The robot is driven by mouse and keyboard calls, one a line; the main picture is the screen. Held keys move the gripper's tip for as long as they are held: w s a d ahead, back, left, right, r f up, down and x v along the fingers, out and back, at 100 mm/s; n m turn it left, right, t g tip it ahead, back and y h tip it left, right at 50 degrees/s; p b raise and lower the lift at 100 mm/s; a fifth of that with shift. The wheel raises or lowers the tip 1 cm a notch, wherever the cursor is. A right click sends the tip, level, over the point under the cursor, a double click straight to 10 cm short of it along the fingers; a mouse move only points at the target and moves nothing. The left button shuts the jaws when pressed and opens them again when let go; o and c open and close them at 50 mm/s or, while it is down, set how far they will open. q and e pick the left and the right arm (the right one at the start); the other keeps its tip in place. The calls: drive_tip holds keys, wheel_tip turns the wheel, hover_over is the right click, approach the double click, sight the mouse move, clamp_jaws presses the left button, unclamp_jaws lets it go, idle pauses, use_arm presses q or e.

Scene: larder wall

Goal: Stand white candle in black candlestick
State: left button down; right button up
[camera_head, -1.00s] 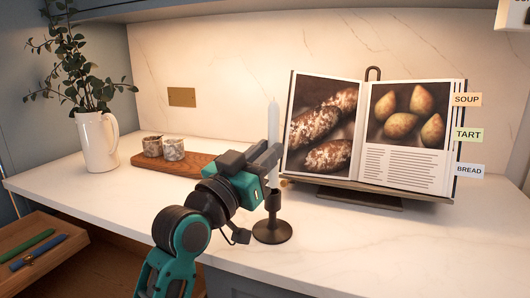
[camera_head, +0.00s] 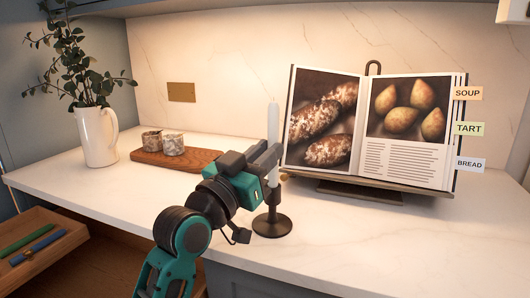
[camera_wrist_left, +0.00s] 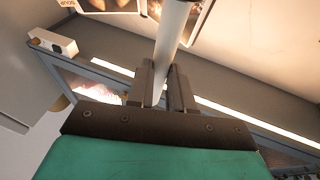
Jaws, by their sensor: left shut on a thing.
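The white candle (camera_head: 273,125) stands upright in my left gripper (camera_head: 268,158), which is shut on it around the middle of its length. In the left wrist view the candle (camera_wrist_left: 172,40) runs between the two fingers of the left gripper (camera_wrist_left: 163,85). The black candlestick (camera_head: 272,224) stands on the counter directly below, with its round base flat on the surface. The candle's lower end meets the candlestick's top in the head view. How deep it sits in the cup cannot be told. My right gripper is not in view.
An open cookbook (camera_head: 410,110) on a dark stand is close behind and right of the candlestick. A wooden board (camera_head: 205,157) with two stone-patterned cups (camera_head: 173,144) and a white jug (camera_head: 97,140) with leafy stems are at left. An open drawer (camera_head: 45,265) is front left. The counter's right front is clear.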

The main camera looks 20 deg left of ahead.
use_arm(q)
drive_tip(key=shift+f+b, duration=0.75)
drive_tip(key=shift+f, duration=0.6)
drive_tip(key=c, duration=0.9)
unclamp_jaws()
drive_tip(key=shift+c, duration=0.2)
